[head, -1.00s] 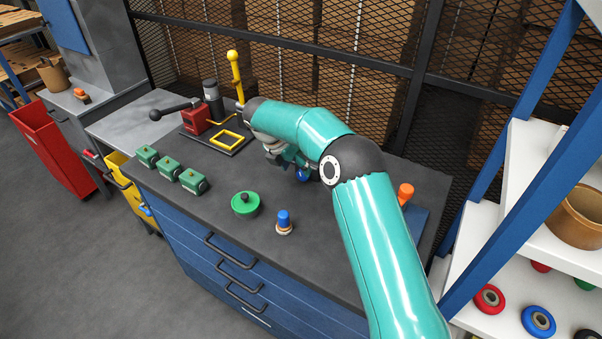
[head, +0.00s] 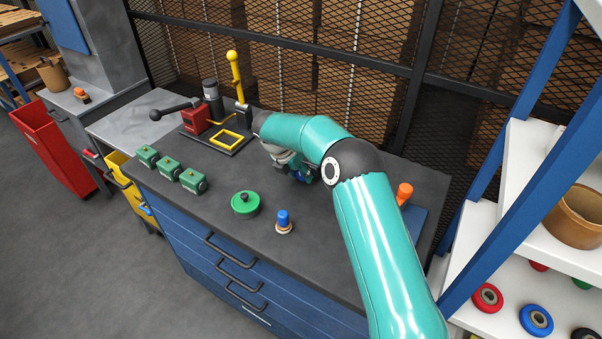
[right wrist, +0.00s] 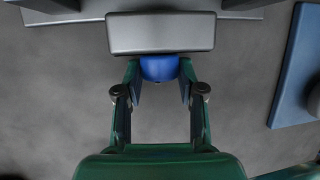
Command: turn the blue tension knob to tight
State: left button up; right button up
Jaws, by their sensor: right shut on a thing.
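The blue tension knob (right wrist: 160,68) shows in the right wrist view as a rounded blue piece at the front of a grey block (right wrist: 160,33). My right gripper (right wrist: 160,80) has one finger on each side of the knob and is shut on it. In the head view the right gripper (head: 297,172) is low over the bench, right of its middle. Only a little blue of the knob (head: 304,178) shows there, the rest hidden by the gripper. Any tight mark or pointer on the knob cannot be made out. My left gripper is not in view.
A green round piece (head: 245,204) and a blue-topped piece (head: 284,219) stand in front on the dark bench. Several green blocks (head: 167,168) line its left side. A red press with levers (head: 196,120) stands behind. An orange-topped piece (head: 404,193) is to the right.

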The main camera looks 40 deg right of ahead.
jog(key=shift+c, duration=0.4)
jog(key=t+b, duration=0.1)
jog(key=b, duration=0.1)
jog(key=t+y+b, duration=0.1)
jog(key=b, duration=0.2)
jog(key=t+b, duration=0.1)
jog(key=b, duration=0.2)
jog(key=shift+s+d+f+m+t+y, duration=0.1)
jog(key=shift+s+f+m+t+y, duration=0.2)
jog(key=shift+f+m+t, duration=0.1)
jog(key=shift+r+t+b, duration=0.3)
jog(key=shift+t+b, duration=0.2)
jog(key=shift+b, duration=0.05)
jog(key=shift+r, duration=0.1)
jog(key=shift+w, duration=0.1)
jog(key=o, duration=1.1)
jog(key=shift+o, duration=0.2)
jog(key=v, duration=1.2)
